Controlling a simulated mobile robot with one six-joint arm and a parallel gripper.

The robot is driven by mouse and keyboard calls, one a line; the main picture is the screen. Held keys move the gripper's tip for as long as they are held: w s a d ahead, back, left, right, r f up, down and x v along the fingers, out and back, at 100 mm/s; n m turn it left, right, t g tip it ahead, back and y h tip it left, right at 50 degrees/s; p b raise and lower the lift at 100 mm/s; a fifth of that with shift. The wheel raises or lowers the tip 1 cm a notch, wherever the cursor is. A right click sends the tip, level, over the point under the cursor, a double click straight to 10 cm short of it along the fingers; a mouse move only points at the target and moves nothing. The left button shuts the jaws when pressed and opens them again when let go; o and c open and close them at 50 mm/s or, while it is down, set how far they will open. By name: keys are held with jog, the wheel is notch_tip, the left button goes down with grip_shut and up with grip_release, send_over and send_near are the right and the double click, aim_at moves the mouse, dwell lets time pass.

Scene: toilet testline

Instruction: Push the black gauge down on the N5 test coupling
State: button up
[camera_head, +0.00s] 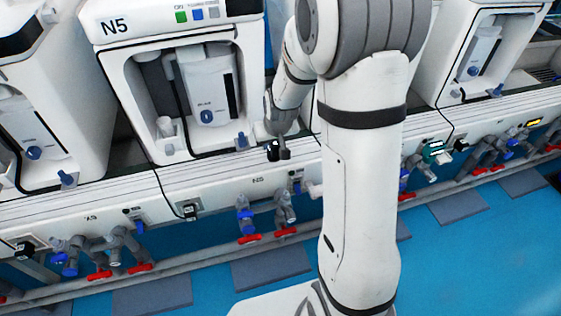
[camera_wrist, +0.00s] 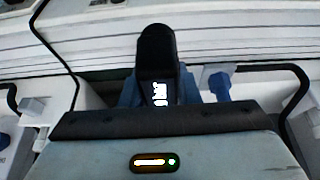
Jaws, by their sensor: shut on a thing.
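My gripper (camera_head: 279,152) is at the front rail below the N5 machine, left of my forearm. In the wrist view my gripper (camera_wrist: 160,88) is shut on the black gauge (camera_wrist: 155,48), with a blue-grey finger on each side. The gauge has a rounded black top and a small lit white display. In the head view the gauge (camera_head: 272,148) shows as a small dark piece at the fingers. A small coupling (camera_head: 294,175) is on the rail face near the N5 label, just below the gripper. Whether the gauge touches it cannot be told.
The N5 machine (camera_head: 108,27) stands behind the gripper. Blue valves with red handles (camera_head: 245,222) hang below the rail. My forearm hides the rail right of the gripper. The blue floor in front is mostly clear.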

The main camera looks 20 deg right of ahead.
jog(key=shift+s+d+f+n, duration=0.15)
jog(key=shift+s+d+n, duration=0.45)
jog(key=shift+n, duration=0.1)
jog(key=shift+s+d+n+y+b, duration=0.2)
jog(key=shift+s+n+y+b, duration=0.35)
jog(key=shift+n, duration=0.25)
jog(key=s+a+r+n+g+y+b, duration=0.1)
jog(key=s+r+n+g+y+b, duration=0.2)
jog(key=s+n, duration=0.85)
jog(key=shift+w+a+f+n+g+b, duration=0.1)
jog(key=shift+w+f+n+g+b, duration=0.15)
jog(key=shift+w+f+n+b, duration=0.7)
jog(key=shift+w+d+f+n+g+b, duration=0.1)
jog(key=shift+w+f+n+g+b, duration=0.2)
jog(key=shift+f, duration=1.15)
jog(key=shift+w+a+f+n+g+b, duration=0.15)
jog(key=shift+w+f+n+b, duration=0.5)
jog(key=shift+f, duration=0.55)
jog(key=shift+b, duration=0.7)
jog(key=shift+f+b, duration=1.7)
jog(key=shift+b, duration=0.15)
jog(key=o, duration=1.1)
